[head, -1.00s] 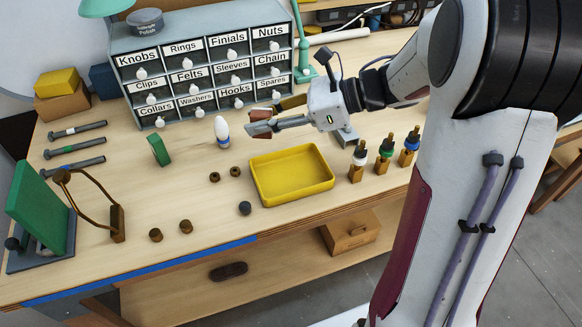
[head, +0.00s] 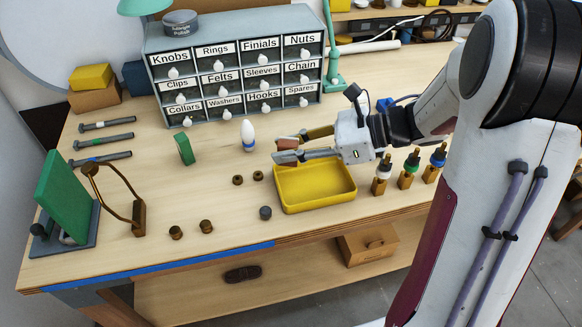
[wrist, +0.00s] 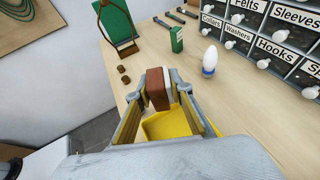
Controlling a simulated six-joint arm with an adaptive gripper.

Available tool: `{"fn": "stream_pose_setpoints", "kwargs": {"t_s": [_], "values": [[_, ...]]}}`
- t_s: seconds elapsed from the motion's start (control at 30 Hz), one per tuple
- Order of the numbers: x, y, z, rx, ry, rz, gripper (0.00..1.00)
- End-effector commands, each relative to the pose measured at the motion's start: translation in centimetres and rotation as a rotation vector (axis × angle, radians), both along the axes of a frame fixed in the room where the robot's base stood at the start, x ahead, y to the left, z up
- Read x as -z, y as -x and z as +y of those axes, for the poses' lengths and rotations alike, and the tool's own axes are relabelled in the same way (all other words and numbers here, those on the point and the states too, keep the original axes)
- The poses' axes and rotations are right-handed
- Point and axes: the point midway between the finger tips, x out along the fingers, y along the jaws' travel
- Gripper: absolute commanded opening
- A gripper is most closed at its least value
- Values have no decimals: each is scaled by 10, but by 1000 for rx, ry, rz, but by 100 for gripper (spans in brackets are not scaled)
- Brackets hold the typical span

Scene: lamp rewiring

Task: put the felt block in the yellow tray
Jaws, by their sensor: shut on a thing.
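The felt block (head: 287,142) is a reddish-brown block; in the wrist view (wrist: 156,90) it has a pale layer on one side. My gripper (head: 290,150) is shut on it and holds it in the air by the tray's back left corner in the head view. The fingers also show on both sides of the block in the wrist view (wrist: 163,92). The yellow tray (head: 318,204) is empty where seen, on the bench near its front edge. In the wrist view the tray (wrist: 165,125) shows below the block, partly hidden by my gripper.
Several dropper bottles (head: 408,172) stand right of the tray. A white bulb-shaped piece (head: 248,137) and a green block (head: 184,148) stand to the left. Small brown knobs and a dark ball (head: 265,213) lie nearby. A labelled drawer cabinet (head: 237,70) stands behind.

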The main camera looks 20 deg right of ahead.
Motion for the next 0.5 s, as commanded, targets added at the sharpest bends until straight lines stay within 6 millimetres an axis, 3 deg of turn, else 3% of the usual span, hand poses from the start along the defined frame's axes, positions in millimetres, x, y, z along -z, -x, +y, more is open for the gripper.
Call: {"fn": "stream_pose_setpoints", "kwargs": {"t_s": [0.2, 0.5], "values": [[20, 0, 0, -1, -1, 1, 0], [21, 0, 0, 0, 0, 0, 0]]}}
